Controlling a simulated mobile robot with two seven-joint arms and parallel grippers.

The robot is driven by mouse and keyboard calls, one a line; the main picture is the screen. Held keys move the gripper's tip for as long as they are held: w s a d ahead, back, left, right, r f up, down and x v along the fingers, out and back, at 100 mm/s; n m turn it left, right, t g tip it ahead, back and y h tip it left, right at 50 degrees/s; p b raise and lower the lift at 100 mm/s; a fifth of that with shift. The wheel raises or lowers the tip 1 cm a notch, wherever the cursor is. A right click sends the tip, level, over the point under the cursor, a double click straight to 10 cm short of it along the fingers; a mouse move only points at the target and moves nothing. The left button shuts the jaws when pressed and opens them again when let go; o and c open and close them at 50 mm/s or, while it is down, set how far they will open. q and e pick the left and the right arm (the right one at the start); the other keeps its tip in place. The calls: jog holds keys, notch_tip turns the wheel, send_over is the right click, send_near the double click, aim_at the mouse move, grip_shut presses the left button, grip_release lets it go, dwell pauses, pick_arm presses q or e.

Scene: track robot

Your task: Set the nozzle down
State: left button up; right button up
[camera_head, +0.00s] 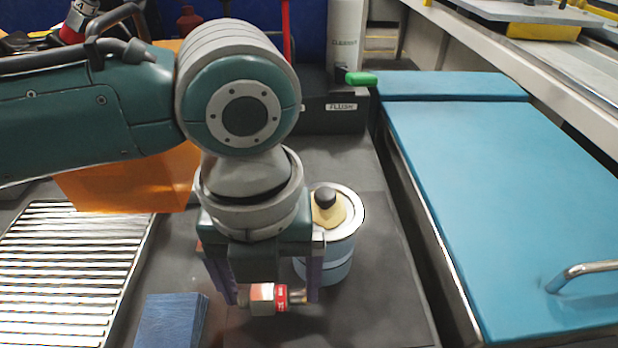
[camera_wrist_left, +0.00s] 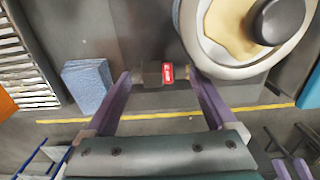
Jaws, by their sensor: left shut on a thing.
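The nozzle (camera_head: 268,298) is a small grey and brass piece with a red band carrying white marks. It lies crosswise between the purple fingers of my left gripper (camera_head: 271,290), which is shut on it. In the left wrist view the nozzle (camera_wrist_left: 160,73) spans the gap between the two fingertips of my left gripper (camera_wrist_left: 158,78), over the dark worktop. I cannot tell whether it touches the worktop.
A white-and-blue canister (camera_head: 343,250) with a tan cloth and black knob stands close beside the right finger. A blue cloth block (camera_head: 170,320) and slatted metal rack (camera_head: 70,270) lie left. An orange bin (camera_head: 130,185) sits behind. Dark worktop (camera_head: 385,285) is clear at right.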

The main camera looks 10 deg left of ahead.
pick_arm(q)
jog(key=shift+f, duration=0.75)
jog(key=o, duration=1.3)
jog(key=shift+f, duration=0.1)
jog(key=shift+c, duration=0.2)
